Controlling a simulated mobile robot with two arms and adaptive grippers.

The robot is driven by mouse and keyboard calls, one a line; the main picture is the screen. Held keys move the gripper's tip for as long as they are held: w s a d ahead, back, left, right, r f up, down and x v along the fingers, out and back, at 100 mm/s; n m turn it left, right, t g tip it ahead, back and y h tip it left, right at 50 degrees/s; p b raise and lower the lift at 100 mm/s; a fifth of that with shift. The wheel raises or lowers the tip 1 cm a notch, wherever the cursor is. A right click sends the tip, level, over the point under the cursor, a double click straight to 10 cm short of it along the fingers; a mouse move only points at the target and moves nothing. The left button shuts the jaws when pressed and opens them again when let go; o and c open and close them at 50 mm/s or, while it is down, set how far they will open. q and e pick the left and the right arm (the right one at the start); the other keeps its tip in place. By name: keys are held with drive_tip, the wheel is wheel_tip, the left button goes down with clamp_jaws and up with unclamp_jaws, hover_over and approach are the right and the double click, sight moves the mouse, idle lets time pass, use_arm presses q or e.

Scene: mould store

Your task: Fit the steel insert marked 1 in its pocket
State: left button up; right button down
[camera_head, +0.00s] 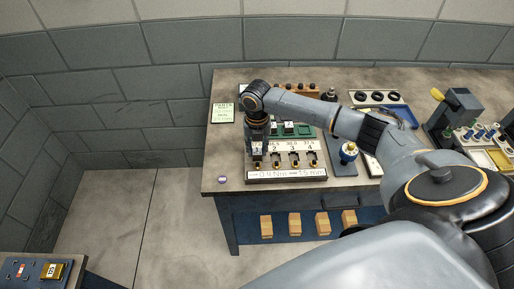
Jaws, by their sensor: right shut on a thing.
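A pale tray (318,174) with a row of pockets lies near the table's front edge. Its labels 2, 3 and 4 can be read, and its front strip reads "0.4 Nm" and "1.5 mm". My right gripper (257,152) points down over the tray's left end, left of the pocket labelled 2. It is shut on a small piece, which looks like the steel insert. The gripper hides most of that piece and the pocket under it, so I cannot tell its mark or whether it sits in the pocket. My left gripper is not in view.
Green blocks (304,130) stand behind the tray. A blue and brass piece (348,153) stands right of it. A small purple disc (222,180) lies at the table's front left. A written card (223,112) lies back left.

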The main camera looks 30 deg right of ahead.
drive_tip(key=shift+f+b, duration=0.35)
drive_tip(key=shift+f, duration=0.4)
drive_tip(key=c, duration=0.9)
unclamp_jaws()
drive_tip(key=shift+c, duration=0.2)
drive_tip(key=shift+o, duration=0.5)
drive_tip(key=o, duration=0.3)
